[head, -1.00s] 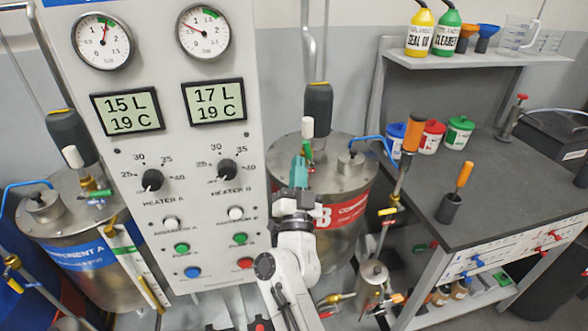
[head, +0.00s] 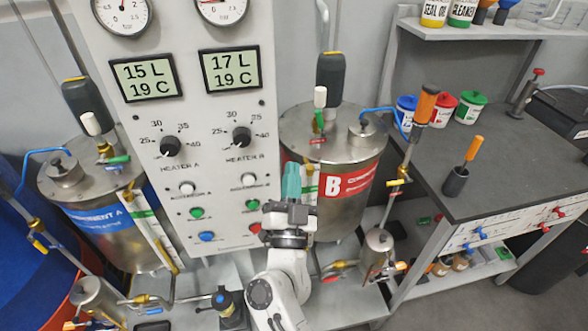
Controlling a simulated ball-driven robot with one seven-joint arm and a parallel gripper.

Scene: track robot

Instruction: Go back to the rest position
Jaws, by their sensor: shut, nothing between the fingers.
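My gripper (head: 292,180) is at the end of my white arm, low in the middle of the head view. Its teal fingers point up and look closed together, with nothing seen between them. It stands in front of the right edge of the control panel (head: 215,150) and the left side of the tank with the red B label (head: 345,190). From this angle I cannot tell how far it is from either.
Tank A (head: 100,215) stands at the left of the panel. A dark workbench (head: 500,160) with lidded cups, a brush holder (head: 455,182) and a shelf above is at the right. Pipes and valves (head: 378,250) run low near my arm. Grey floor shows at bottom right.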

